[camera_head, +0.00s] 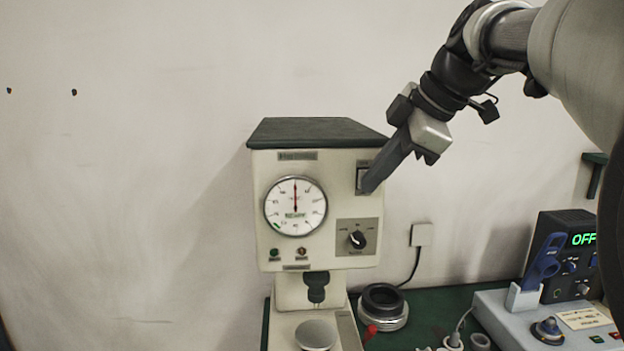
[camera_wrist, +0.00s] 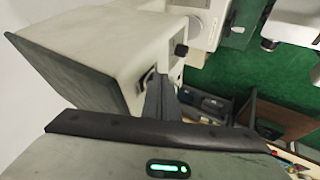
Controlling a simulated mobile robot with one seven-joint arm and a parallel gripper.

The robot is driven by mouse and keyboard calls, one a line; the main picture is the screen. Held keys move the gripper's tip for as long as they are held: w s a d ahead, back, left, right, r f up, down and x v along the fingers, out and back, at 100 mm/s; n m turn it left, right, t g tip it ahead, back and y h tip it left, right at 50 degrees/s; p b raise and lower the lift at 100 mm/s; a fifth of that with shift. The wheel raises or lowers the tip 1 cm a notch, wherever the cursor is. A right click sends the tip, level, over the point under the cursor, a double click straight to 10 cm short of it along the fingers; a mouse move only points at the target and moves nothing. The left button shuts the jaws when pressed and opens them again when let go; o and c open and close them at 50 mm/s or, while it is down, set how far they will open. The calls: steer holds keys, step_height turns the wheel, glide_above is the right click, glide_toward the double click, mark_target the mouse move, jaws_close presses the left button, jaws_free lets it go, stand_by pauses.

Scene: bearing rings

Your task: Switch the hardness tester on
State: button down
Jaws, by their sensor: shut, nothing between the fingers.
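The hardness tester (camera_head: 265,210) is a cream box with a dark green top, a round dial (camera_head: 295,206), a black rotary knob (camera_head: 357,240) and two small lamps. A small switch (camera_head: 361,177) sits in a plate at the upper right of its front. My gripper (camera_head: 370,188) is shut and empty, its fingertips at the switch's right edge and partly covering it. Whether they touch it I cannot tell. In the wrist view the tester (camera_wrist: 130,50) is at the left, the shut fingers (camera_wrist: 160,82) pointing at its front beside the dark switch (camera_wrist: 146,78).
Dark and silver rings (camera_head: 383,307) lie on the green bench right of the tester. A black unit (camera_head: 567,228) reading OFF and a grey box (camera_head: 510,325) with a blue tool stand further right. A wall socket (camera_head: 422,234) with a cable is behind.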

steer(key=shift+r, duration=0.15)
steer(key=shift+r+p, duration=0.55)
steer(key=shift+r, duration=0.2)
steer(key=shift+a, duration=0.1)
